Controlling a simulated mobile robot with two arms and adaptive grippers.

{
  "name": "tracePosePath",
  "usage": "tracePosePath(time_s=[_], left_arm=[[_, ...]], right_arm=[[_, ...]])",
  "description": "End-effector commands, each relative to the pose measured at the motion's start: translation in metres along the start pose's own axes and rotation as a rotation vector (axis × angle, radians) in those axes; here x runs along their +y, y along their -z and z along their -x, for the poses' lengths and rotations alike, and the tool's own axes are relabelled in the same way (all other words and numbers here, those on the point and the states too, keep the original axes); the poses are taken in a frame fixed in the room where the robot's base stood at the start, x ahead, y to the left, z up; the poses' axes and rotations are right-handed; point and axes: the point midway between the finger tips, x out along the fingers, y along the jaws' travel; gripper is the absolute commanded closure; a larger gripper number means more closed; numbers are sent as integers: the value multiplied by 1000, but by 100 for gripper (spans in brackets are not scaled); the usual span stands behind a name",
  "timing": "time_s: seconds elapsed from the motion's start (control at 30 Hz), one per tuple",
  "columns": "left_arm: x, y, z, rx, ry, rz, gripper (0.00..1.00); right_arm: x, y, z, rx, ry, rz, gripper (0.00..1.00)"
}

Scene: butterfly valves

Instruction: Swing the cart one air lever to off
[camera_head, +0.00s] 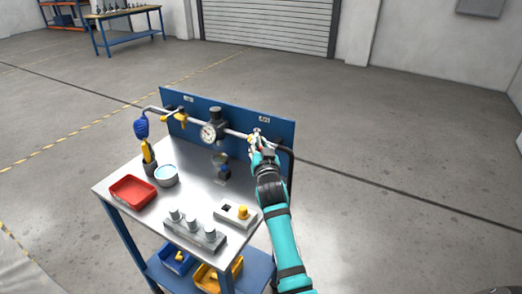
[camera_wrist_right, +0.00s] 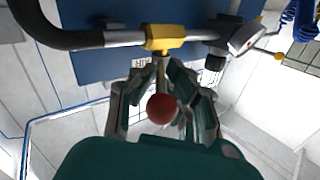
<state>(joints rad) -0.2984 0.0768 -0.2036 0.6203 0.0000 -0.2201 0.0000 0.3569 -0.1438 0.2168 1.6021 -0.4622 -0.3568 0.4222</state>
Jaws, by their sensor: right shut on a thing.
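A blue-backed cart holds a horizontal pipe with a yellow valve at each side of a round gauge (camera_head: 209,132). The left yellow valve (camera_head: 180,118) is clear of my arm. My right gripper (camera_head: 257,144) is at the right valve, whose yellow body (camera_wrist_right: 165,38) shows in the right wrist view. A lever runs from that body toward my gripper and ends in a red ball knob (camera_wrist_right: 162,109). The fingers are closed around the lever, with the knob between them. My gripper hides much of this valve in the head view. My left gripper is out of view.
The cart's top (camera_head: 197,187) carries a red tray (camera_head: 133,191), a bowl (camera_head: 166,176), a grey block with several posts (camera_head: 194,231) and a small box with a yellow knob (camera_head: 236,213). The blue back panel (camera_head: 280,130) stands close behind the pipe. Open floor lies right of the cart.

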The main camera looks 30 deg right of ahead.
Motion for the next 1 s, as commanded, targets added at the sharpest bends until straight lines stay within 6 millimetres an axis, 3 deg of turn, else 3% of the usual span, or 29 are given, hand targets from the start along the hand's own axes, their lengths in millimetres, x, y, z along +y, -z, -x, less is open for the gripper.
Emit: tracePosePath(time_s=[0.37,0.4,0.57,1.0], left_arm=[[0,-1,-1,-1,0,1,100],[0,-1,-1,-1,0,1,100],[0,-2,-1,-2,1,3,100],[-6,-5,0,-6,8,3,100]], right_arm=[[-2,-4,0,-9,0,-1,100],[-2,-4,0,-9,0,-1,89],[-2,-4,0,-9,1,-1,68],[-3,-4,0,-10,2,-2,67]])
